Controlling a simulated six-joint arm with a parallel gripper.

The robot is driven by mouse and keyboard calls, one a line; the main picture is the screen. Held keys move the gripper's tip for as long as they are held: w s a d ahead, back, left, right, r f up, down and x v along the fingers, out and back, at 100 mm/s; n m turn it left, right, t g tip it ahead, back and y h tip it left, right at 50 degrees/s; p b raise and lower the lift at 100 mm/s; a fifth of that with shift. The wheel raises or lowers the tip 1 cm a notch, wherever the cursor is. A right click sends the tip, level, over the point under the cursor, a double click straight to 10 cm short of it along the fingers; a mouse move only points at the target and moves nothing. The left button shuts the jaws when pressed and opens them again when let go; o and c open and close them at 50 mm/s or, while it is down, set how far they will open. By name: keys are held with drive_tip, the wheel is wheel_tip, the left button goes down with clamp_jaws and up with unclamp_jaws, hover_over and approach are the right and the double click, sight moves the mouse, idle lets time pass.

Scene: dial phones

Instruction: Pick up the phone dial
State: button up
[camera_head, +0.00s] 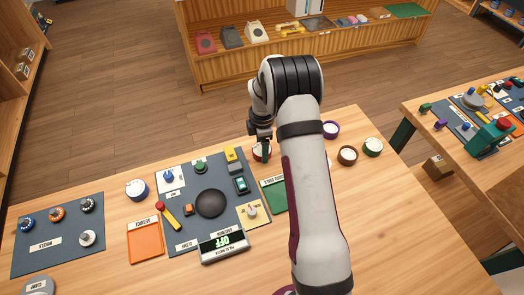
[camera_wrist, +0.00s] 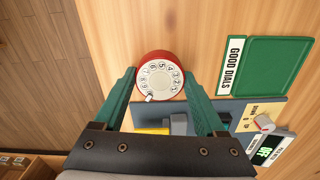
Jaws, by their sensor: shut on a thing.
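A red-rimmed phone dial (camera_wrist: 158,79) with a white numbered face sits between the two green fingers of my gripper (camera_wrist: 161,84) in the wrist view. The fingers are shut on its sides. In the head view, the red dial (camera_head: 258,153) is partly hidden by my gripper (camera_head: 264,146) and arm, near the far edge of the table. I cannot tell whether it touches the wood. Other dials lie on the table: blue (camera_head: 137,189), purple (camera_head: 331,130), brown (camera_head: 347,155) and green (camera_head: 373,147).
A green GOOD DIALS tray (camera_wrist: 275,70) lies right of my gripper in the wrist view. A grey work mat (camera_head: 185,222) carries a meter reading OFF (camera_head: 224,243) and small parts. An orange tray (camera_head: 145,242) is on the left. Bare wood lies at the right.

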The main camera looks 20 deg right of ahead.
drive_tip(key=shift+d+r, duration=0.15)
drive_tip(key=shift+r, duration=2.1)
drive_tip(key=s+d+r, duration=0.7)
drive_tip(key=s+d, duration=0.1)
drive_tip(key=s+a+n, duration=0.3)
drive_tip(key=a+n, duration=0.1)
drive_tip(key=a, duration=0.4)
drive_tip(key=s+a+n, duration=0.3)
drive_tip(key=a+n, duration=0.1)
drive_tip(key=a, duration=0.4)
drive_tip(key=w+a+f, duration=0.1)
drive_tip(key=a+f, duration=0.1)
drive_tip(key=a, duration=0.1)
drive_tip(key=w+a+f, duration=0.1)
drive_tip(key=a+f, duration=0.1)
drive_tip(key=a, duration=0.2)
drive_tip(key=w+a+f, duration=0.1)
drive_tip(key=a+f, duration=0.1)
drive_tip(key=a, duration=0.2)
wheel_tip(320, 180, down, 4)
drive_tip(key=shift+w+a, duration=0.1)
drive_tip(key=shift+a, duration=0.05)
